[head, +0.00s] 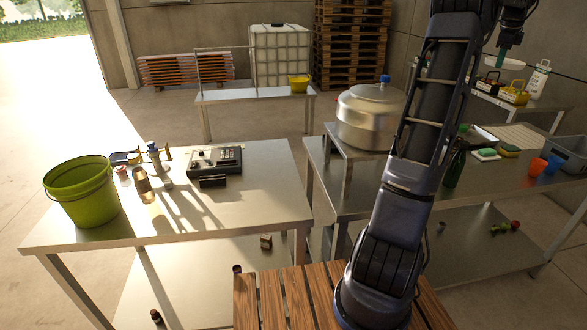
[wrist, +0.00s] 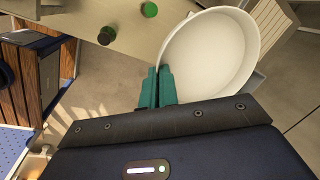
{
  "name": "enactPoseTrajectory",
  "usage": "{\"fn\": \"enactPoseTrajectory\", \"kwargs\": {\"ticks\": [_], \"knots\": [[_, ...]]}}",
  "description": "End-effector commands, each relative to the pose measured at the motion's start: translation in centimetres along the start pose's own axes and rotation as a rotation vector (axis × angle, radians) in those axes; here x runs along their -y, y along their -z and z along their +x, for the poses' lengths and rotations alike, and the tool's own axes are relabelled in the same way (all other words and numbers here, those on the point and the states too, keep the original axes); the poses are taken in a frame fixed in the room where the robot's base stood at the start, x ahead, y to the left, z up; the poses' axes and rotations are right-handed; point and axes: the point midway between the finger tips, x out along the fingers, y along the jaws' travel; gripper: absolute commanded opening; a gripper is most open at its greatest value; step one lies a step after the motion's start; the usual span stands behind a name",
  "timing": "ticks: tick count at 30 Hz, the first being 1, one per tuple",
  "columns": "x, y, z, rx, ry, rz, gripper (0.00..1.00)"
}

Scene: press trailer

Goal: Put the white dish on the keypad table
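The white dish (wrist: 215,50) is held in the air, its rim at the teal fingers of my gripper (wrist: 158,84). The fingers are close together on the rim, and the dish is tilted in the wrist view. In the head view the dish (head: 505,63) shows at the upper right, below my gripper (head: 502,58), over the right side of the room. The keypad table (head: 250,208) is the metal table at the left, with a dark keypad device (head: 215,162) near its back edge. Its front right part is bare.
A green bucket (head: 82,192), bottles (head: 142,185) and small items stand on the keypad table's left. A large metal pot (head: 370,115) stands on a raised shelf at the middle. The right table holds a dark green bottle (head: 455,165), cups (head: 538,166) and a grey bin (head: 568,152).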

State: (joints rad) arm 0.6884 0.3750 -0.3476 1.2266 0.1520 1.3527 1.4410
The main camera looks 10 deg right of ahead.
Motion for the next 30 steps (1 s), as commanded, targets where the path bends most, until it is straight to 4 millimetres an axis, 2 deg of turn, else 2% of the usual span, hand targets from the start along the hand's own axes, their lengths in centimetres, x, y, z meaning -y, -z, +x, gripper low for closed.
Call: {"fn": "enactPoseTrajectory", "kwargs": {"ticks": [1, 5, 14, 18, 23, 30], "knots": [[-0.3, -1.6, -0.2, 0.011, 0.001, -0.046, 0.00], [-1.6, -6.2, -0.4, 0.042, 0.002, -0.190, 0.00], [-6.5, -18.4, -1.6, 0.130, 0.001, -0.606, 0.00], [-9.5, -23.7, -2.4, 0.172, 0.002, -0.802, 0.00], [-13.5, -29.4, -3.4, 0.219, 0.002, -1.027, 0.00], [-20.7, -37.0, -5.1, 0.293, 0.002, -1.369, 0.00]]}}
